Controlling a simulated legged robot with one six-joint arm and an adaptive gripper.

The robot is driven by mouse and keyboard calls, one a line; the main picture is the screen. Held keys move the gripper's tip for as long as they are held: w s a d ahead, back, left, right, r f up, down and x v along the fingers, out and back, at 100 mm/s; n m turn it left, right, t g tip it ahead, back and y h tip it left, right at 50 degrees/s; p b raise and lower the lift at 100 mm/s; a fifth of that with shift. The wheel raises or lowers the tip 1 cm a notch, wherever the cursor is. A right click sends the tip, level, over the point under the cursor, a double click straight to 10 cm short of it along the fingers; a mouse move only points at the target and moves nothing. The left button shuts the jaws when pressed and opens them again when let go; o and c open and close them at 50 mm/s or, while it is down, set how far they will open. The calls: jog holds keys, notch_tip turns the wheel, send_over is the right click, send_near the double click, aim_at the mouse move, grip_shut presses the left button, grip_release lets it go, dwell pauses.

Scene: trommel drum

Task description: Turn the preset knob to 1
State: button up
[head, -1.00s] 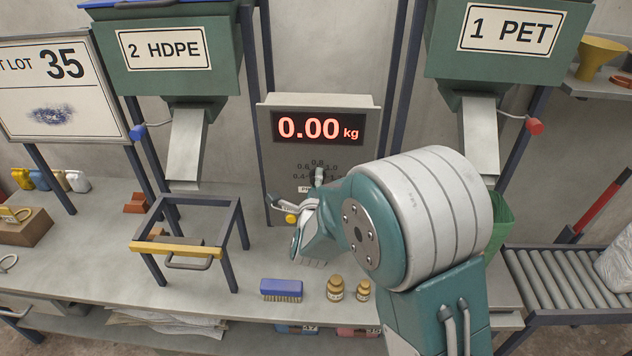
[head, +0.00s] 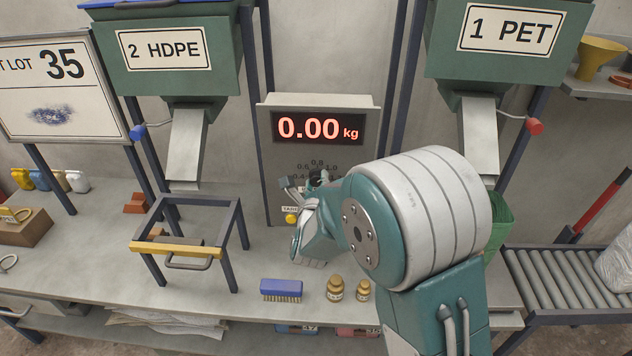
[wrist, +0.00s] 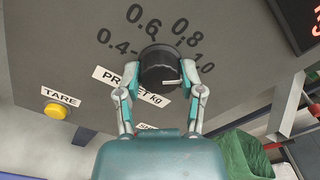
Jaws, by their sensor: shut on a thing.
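The black round preset knob (wrist: 160,70) sits on the grey scale panel (head: 270,155), with 0.4, 0.6, 0.8 and 1.0 printed around it. In the wrist view a short light mark shows on the knob's lower right; I cannot tell for sure which number it points at. My gripper (wrist: 160,72) is shut on the knob, one finger on its left and one on its right. In the head view my gripper (head: 304,184) is at the panel, and it and my arm hide most of the knob. The PRESET kg label is partly covered by my left finger.
The yellow TARE button (wrist: 55,111) is on the panel left of the knob. The display (head: 318,128) reads 0.00 kg. A dark stand (head: 190,240) is to the left.

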jog(key=shift+s+f, duration=0.1)
jog(key=shift+f, duration=0.35)
jog(key=o, duration=1)
jog(key=shift+o, duration=0.9)
jog(key=shift+r, duration=0.15)
jog(key=s, duration=1.1)
jog(key=shift+s+a, duration=0.25)
jog(key=shift+s, duration=0.15)
